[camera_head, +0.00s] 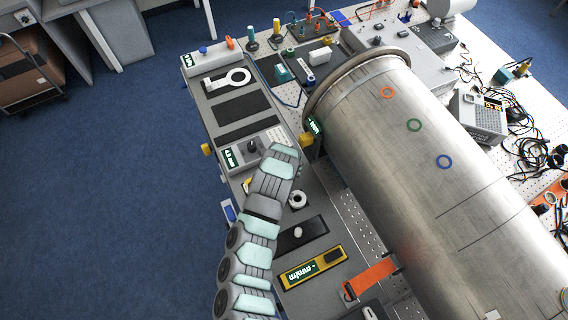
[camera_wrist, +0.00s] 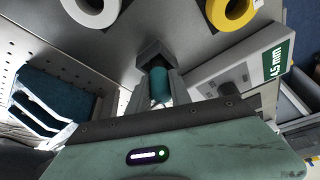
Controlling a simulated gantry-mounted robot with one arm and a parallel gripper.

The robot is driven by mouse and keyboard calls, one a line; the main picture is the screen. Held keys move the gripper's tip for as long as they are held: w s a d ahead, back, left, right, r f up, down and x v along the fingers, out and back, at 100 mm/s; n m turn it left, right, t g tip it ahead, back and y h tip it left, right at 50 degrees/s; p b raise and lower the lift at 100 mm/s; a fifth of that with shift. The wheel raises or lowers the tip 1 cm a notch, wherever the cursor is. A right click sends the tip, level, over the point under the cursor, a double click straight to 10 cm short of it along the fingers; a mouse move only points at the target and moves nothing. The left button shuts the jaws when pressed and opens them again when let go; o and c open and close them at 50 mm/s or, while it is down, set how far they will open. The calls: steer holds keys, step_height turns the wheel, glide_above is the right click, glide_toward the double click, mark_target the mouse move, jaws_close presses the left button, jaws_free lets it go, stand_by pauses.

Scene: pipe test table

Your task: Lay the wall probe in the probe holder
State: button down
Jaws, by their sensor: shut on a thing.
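The wall probe (camera_wrist: 160,84) shows in the wrist view as a short teal cylinder between my two fingers. My gripper (camera_wrist: 165,98) is shut on it. A dark grey block with a notched top, seemingly the probe holder (camera_wrist: 152,48), is right at the probe's far end. I cannot tell whether the probe touches it or hangs just above it. In the head view my arm (camera_head: 272,185) reaches over the long grey bench panel, and its end hides the fingers, the probe and the block.
A gauge box with a green display (camera_wrist: 277,62) stands close right of my gripper; it also shows in the head view (camera_head: 230,158). A white ring (camera_wrist: 92,10) and a yellow ring (camera_wrist: 230,10) lie beyond. The big steel pipe (camera_head: 430,180) lies right of my arm.

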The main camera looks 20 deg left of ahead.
steer(key=c, duration=1.2)
jaws_free()
steer(key=shift+f, duration=0.1)
steer(key=shift+o, duration=0.2)
steer(key=shift+r, duration=0.4)
steer(key=b+v, duration=0.2)
steer(key=v, duration=0.9)
steer(key=shift+s+r, duration=0.2)
steer(key=shift+r, duration=0.05)
